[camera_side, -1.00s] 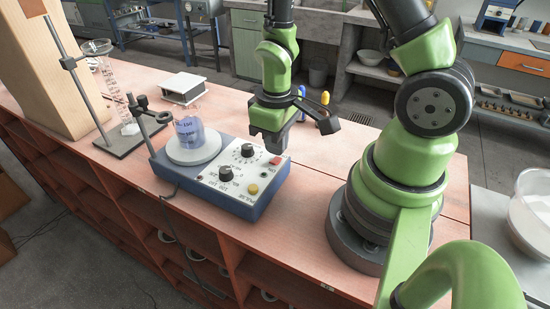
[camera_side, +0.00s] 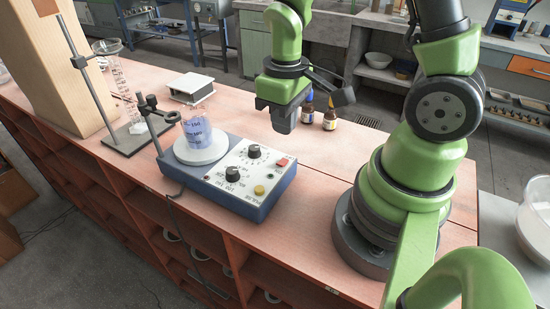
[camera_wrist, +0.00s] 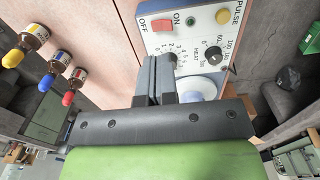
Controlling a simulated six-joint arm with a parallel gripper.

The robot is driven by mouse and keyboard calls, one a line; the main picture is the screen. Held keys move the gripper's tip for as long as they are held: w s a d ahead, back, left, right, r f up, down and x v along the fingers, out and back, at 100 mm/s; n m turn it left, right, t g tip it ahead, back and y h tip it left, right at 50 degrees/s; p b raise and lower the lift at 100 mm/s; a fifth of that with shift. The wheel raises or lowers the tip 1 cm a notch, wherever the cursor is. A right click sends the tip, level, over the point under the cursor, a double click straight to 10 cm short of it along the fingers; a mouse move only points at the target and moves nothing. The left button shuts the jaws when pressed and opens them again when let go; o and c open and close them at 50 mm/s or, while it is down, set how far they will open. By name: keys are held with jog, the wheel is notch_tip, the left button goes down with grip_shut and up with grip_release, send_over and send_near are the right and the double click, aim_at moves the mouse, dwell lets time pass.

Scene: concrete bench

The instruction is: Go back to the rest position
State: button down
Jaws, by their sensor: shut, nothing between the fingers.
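My gripper (camera_side: 284,122) hangs above the bench in the side view, apart from everything, to the right of and behind the hotplate. In the wrist view its two dark fingers (camera_wrist: 155,82) are together with nothing between them. The blue-grey hotplate stirrer (camera_side: 232,178) with its white control panel stands on the bench. A beaker of bluish liquid (camera_side: 198,135) sits on its round white plate. The panel (camera_wrist: 190,35) also shows in the wrist view, beyond the fingers.
Brown bottles (camera_side: 330,115) stand behind my gripper; the wrist view shows several with coloured droppers (camera_wrist: 37,36). A stand with a glass cylinder (camera_side: 118,80) is at left. A white-topped box (camera_side: 191,86) lies behind the hotplate. The bench right of the hotplate (camera_side: 305,190) is clear.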

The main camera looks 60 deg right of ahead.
jog(key=s+a+r+m+t+y, duration=0.1)
jog(key=s+a+r+m+t, duration=0.1)
jog(key=r, duration=0.7)
jog(key=s+a+r+m+t+y, duration=0.1)
jog(key=s+a+r+m+t, duration=0.1)
jog(key=s+r+t, duration=0.3)
jog(key=shift+a+r, duration=0.55)
jog(key=shift+r, duration=1.35)
